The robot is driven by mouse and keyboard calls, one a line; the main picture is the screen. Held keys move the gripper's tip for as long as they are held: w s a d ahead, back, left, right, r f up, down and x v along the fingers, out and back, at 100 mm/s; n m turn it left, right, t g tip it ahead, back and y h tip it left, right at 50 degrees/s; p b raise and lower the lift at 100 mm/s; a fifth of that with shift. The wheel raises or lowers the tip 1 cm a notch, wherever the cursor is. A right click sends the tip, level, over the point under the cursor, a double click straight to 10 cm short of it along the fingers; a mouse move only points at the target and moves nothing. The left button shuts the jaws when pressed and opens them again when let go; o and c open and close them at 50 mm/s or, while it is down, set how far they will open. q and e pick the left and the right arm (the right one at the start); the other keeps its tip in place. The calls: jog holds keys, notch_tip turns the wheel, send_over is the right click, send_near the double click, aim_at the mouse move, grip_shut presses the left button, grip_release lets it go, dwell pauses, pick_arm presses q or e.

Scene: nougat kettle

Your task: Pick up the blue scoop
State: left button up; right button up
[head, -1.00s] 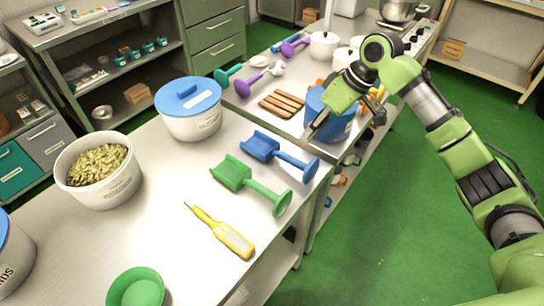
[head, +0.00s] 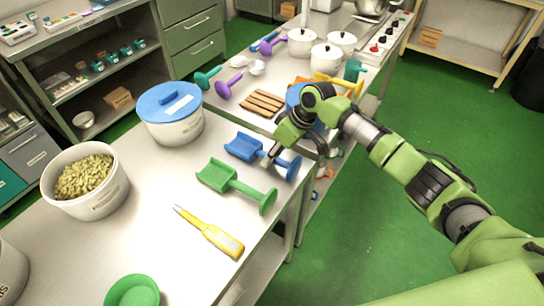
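The blue scoop (head: 241,147) lies on the metal table, its scoop end to the left and its handle with a round flared end pointing right toward the table's edge. My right gripper (head: 294,155) is over the scoop's handle, fingers pointing down and spread apart. One finger shows in front of the handle near its middle and the other beyond its flared end. I cannot tell whether the fingers touch the scoop. My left gripper is out of view.
A green scoop (head: 216,176) lies just in front of the blue one. A yellow thermometer (head: 222,240), a white tub with a blue lid (head: 176,128) and a tub of green nuts (head: 108,200) stand or lie nearby. A blue container (head: 293,95) is behind my gripper.

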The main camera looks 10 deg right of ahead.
jog(key=shift+a+f, duration=0.15)
jog(key=shift+f, duration=0.2)
grip_shut()
jog(key=shift+r, duration=0.1)
jog(key=shift+w+r+b, duration=0.1)
jog(key=shift+r+b, duration=0.2)
jog(key=shift+r, duration=0.1)
notch_tip(320, 180, up, 2)
jog(key=shift+r+b, duration=0.1)
jog(key=shift+b, duration=0.5)
jog(key=s+d+r+p, duration=0.2)
jog(key=s+r, duration=0.4)
jog(key=r, duration=0.1)
jog(key=s+d+r+p, duration=0.2)
jog(key=s+d+r, duration=0.1)
jog(key=s+r, duration=0.4)
jog(key=shift+s+r, duration=0.15)
jog(key=shift+r, duration=0.3)
